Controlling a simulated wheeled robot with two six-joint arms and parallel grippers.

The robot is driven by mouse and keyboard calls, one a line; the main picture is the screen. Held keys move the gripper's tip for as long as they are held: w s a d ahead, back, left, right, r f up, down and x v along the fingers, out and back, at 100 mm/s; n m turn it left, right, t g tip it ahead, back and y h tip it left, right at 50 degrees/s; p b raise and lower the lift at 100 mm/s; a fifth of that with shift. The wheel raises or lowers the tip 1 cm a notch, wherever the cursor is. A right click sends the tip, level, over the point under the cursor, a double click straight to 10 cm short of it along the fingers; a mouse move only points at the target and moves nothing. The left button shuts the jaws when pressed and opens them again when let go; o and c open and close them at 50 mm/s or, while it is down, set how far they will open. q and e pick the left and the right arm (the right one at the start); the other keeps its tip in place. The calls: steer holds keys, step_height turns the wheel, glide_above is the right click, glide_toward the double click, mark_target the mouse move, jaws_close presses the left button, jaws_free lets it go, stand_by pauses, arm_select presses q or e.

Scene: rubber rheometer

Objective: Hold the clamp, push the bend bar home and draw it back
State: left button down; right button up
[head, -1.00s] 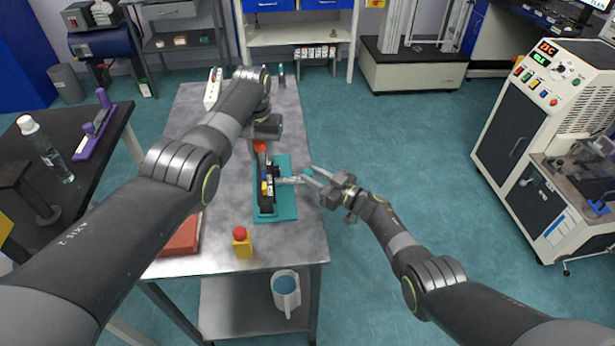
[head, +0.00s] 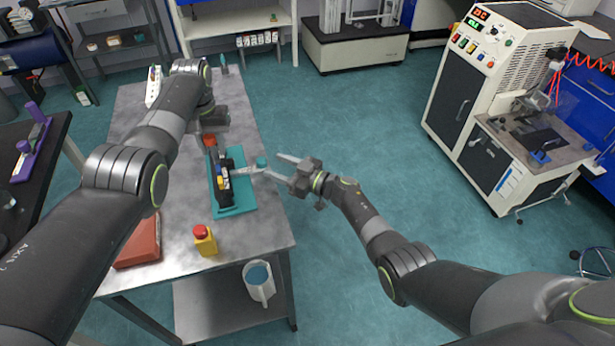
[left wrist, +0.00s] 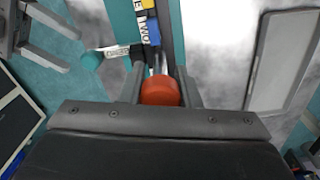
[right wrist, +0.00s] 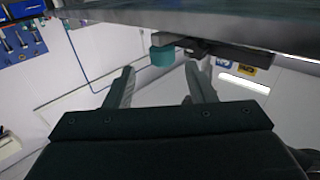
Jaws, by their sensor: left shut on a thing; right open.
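The clamp device (head: 222,188) is a dark, narrow fixture with yellow and blue parts on a teal base (head: 238,208) on the metal table. My left gripper (head: 211,134) is shut on its orange-red knob (left wrist: 160,92), which sits between the two fingers in the left wrist view. A light, labelled bar (head: 243,171) sticks out to the right of the device and ends in a teal knob (head: 262,162). My right gripper (head: 273,166) is open and empty off the table's right side. In the right wrist view the teal knob (right wrist: 162,55) appears beyond and between the fingertips, apart from them.
A yellow box with a red button (head: 204,240) stands near the table's front edge. A red flat case (head: 140,243) lies to its left. A white jug (head: 259,282) stands on the lower shelf. The floor right of the table is clear up to the white machine (head: 470,110).

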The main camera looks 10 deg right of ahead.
steer(key=v, duration=0.9)
steer(key=shift+d, duration=0.15)
arm_select(q)
steer(key=c, duration=1)
jaws_free()
